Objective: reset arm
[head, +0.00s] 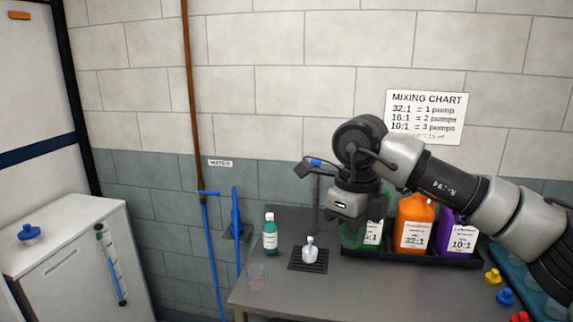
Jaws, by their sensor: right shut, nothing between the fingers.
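My right arm comes in from the right side, bent at the elbow. Its gripper (342,224) points down over the grey table (375,290), in front of the green jug, and is shut with nothing held. The fingertips are hard to make out against the jug. My left gripper is out of view.
A tray (412,254) holds a green jug (372,236), an orange jug (415,222) and a purple jug (458,238). The table's front middle is clear.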

